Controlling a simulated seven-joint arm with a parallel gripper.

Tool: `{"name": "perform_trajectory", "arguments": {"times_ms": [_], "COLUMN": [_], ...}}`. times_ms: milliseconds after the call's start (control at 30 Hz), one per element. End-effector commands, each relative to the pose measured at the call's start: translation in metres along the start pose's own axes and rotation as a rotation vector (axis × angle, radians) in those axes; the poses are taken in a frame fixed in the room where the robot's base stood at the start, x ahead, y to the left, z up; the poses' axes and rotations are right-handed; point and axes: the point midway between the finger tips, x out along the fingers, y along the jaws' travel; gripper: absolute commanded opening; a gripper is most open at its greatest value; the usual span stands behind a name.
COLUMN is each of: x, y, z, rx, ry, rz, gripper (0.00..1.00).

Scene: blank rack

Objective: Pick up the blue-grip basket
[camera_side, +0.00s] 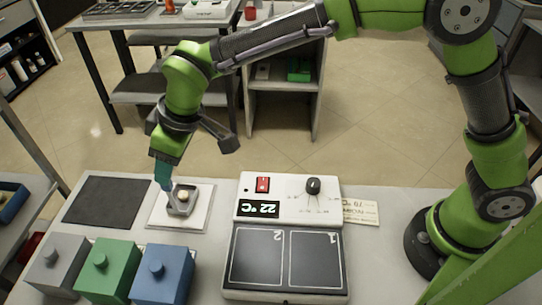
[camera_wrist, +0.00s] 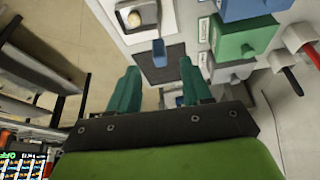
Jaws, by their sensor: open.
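The basket (camera_side: 181,203) is a small grey tray on a white plate at the left of the counter, with a round cream-coloured item inside. In the wrist view the basket (camera_wrist: 150,16) is at the top, and its blue grip (camera_wrist: 159,52) points toward me. My gripper (camera_wrist: 159,68) is open, its two teal fingers apart, with the blue grip ahead and between their tips in the picture. In the side view my gripper (camera_side: 164,183) is low at the basket's left edge and hides most of the grip. Contact cannot be told.
Grey (camera_side: 54,265), green (camera_side: 108,270) and blue (camera_side: 162,273) boxes with knobs stand at the front left. A dark pad (camera_side: 106,200) lies left of the plate. A white hot plate unit (camera_side: 285,208) reading 22 °C stands to the right. Red and black handles (camera_wrist: 290,78) show in the wrist view.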

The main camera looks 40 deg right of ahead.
Motion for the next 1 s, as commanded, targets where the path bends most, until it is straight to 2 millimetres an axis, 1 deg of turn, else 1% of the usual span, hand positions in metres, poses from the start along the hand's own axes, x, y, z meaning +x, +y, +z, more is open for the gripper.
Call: {"name": "perform_trajectory", "arguments": {"times_ms": [33, 100, 200, 367, 500, 633, 733, 967, 1000], "x": [0.011, 0.021, 0.031, 0.041, 0.062, 0.079, 0.086, 0.086, 0.086], "y": [0.000, 0.000, 0.000, 0.000, 0.000, 0.000, 0.000, 0.000, 0.000], "z": [0.001, 0.000, 0.000, 0.000, 0.001, 0.000, 0.000, -0.001, -0.001], "rx": [-0.001, -0.001, 0.000, 0.001, 0.001, 0.001, 0.002, 0.002, 0.002], "ry": [-0.003, -0.001, 0.000, 0.000, -0.002, 0.000, 0.001, 0.002, 0.002], "rz": [0.000, 0.000, 0.000, 0.000, 0.000, 0.000, 0.000, 0.000, 0.000], "gripper": [0.49, 0.49, 0.49, 0.49, 0.49, 0.49, 0.49, 0.49, 0.43]}}
